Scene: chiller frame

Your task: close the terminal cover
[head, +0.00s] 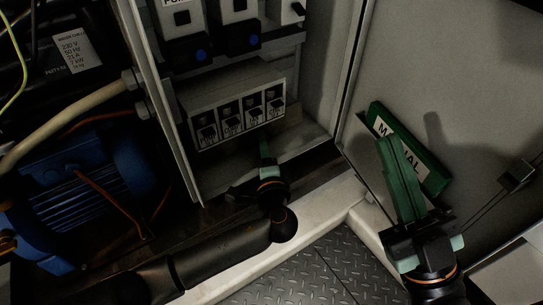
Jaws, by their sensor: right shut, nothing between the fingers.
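The terminal block (246,118) is a pale housing low in the open cabinet, with several dark terminals showing in a row. A pale grey panel (225,92) lies along its top; I cannot tell for sure whether this is the terminal cover. The terminals are exposed. My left gripper (264,145) is just below and in front of the block's right part, its fingers pointing up toward it. I see its fingers nearly edge-on and cannot tell if they are apart. My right gripper (386,142) is shut and empty, in front of the cabinet door at the right.
A green manual (438,178) stands against the open door (460,80), behind my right gripper. A blue motor (80,190) and cables fill the left. The cabinet's side wall (165,110) stands left of the block.

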